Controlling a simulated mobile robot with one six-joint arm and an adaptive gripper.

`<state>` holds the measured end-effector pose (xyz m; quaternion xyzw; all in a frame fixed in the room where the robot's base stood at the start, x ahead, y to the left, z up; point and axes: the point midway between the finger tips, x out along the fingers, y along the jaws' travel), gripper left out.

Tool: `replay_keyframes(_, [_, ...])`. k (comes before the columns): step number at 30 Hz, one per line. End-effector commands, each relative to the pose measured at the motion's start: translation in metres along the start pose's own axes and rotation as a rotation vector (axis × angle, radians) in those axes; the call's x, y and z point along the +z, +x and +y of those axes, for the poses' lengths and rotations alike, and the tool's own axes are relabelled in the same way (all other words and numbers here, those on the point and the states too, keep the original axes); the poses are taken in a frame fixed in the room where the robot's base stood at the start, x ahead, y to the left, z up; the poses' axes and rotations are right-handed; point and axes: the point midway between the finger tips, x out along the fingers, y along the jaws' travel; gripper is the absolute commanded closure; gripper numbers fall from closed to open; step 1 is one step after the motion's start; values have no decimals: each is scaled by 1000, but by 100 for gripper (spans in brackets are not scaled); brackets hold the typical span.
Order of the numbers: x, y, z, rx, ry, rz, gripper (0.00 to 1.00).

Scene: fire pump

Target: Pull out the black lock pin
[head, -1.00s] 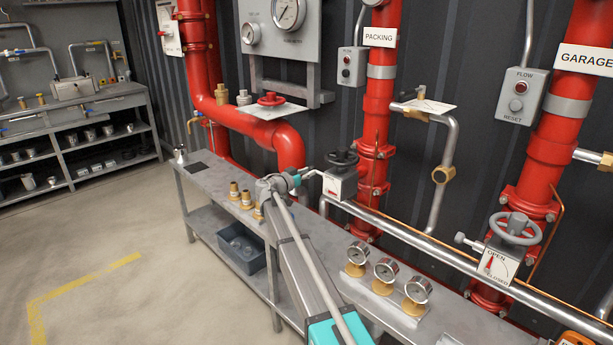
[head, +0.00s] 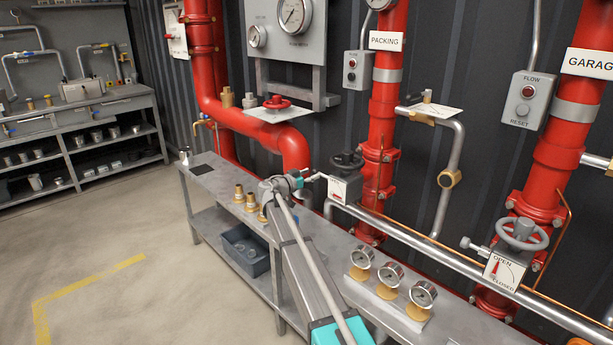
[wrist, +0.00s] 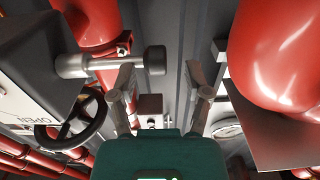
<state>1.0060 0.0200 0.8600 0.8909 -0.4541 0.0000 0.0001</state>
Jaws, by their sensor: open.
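The black lock pin (wrist: 155,60) sticks out sideways from the grey valve box (wrist: 30,70) in the wrist view; it has a metal shaft and a dark round knob. My gripper (wrist: 161,75) is open. In that view the knob lies between its two fingers, nearer the left one; I cannot tell whether either finger touches it. In the head view my gripper (head: 312,178) is at the left side of the valve box (head: 344,189), which sits below a black handwheel (head: 347,160) on the PACKING pipe. The pin is too small to make out there.
The floor at left is clear.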

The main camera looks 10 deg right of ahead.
Motion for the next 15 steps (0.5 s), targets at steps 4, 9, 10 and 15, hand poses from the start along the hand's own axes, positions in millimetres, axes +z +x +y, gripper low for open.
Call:
replay_keyframes(4, [0, -7, 0, -1, 0, 0, 37])
replay_keyframes(9, [0, -23, 1, -1, 0, 0, 37])
replay_keyframes(10, [0, -27, 1, -1, 0, 0, 37])
replay_keyframes(15, [0, -53, 2, -2, 0, 0, 37])
